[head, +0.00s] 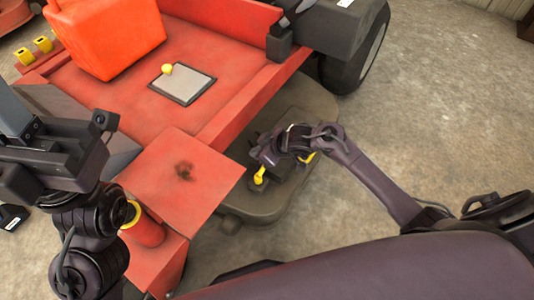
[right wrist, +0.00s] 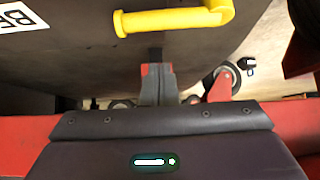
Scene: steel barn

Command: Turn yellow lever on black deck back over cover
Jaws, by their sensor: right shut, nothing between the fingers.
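The black deck (head: 312,100) lies beside the red machine in the head view. A yellow lever (head: 259,176) shows on it just below my right gripper (head: 266,160). Another yellow bit (head: 308,158) shows right of the gripper; I cannot tell if it is the same piece. In the right wrist view the bent yellow lever (right wrist: 175,20) crosses the top, beyond the fingertips (right wrist: 156,70). The right gripper is shut and empty; contact with the lever is unclear. A dark block, perhaps the cover (head: 290,178), is partly hidden by the gripper. My left gripper (head: 45,150) is at the left; its jaw state is unclear.
The red machine body (head: 240,95) borders the deck, with a red box (head: 105,35) and a grey plate with a yellow knob (head: 182,85) on it. A black wheel (head: 365,55) stands behind the deck. The concrete floor (head: 440,110) at the right is clear.

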